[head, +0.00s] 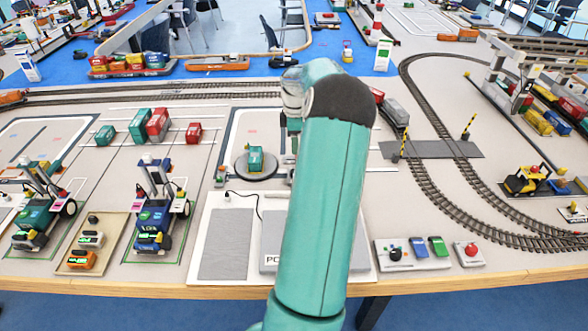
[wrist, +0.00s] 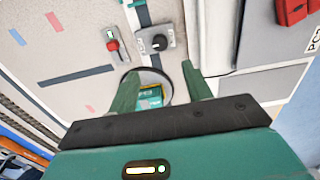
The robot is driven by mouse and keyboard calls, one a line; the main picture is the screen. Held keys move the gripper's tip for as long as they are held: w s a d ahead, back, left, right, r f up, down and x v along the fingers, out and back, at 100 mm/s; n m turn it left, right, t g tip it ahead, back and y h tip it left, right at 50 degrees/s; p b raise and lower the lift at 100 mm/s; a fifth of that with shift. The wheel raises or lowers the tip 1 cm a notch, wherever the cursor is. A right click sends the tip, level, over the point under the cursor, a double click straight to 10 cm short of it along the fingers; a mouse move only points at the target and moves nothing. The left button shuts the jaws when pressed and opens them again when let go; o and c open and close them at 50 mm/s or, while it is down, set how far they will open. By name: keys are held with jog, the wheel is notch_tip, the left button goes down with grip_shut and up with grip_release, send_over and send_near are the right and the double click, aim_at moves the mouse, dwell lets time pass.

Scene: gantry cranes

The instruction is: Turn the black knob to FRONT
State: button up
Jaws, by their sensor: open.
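A black knob (wrist: 158,42) sits on a small grey plate (wrist: 168,37) in the wrist view, with small dark marks beside it too small to read. My gripper (wrist: 160,72) is open and empty, its two green fingers apart. The knob lies beyond the fingertips in the picture, apart from them. Between the fingers shows a round turntable with a teal block (wrist: 150,98). In the head view my arm hides the gripper and this knob. Another black knob (head: 395,254) stands on a front panel there.
A red-handled lever (wrist: 113,44) stands on a plate left of the knob. In the head view the turntable (head: 243,175) with its teal block is left of my arm. Small vehicles (head: 153,215) stand at the left, and railway tracks (head: 440,190) curve at the right.

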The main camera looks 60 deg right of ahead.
notch_tip(320, 180, down, 13)
jog(key=shift+r, duration=0.2)
jog(key=c, duration=1)
jog(key=shift+o, duration=0.2)
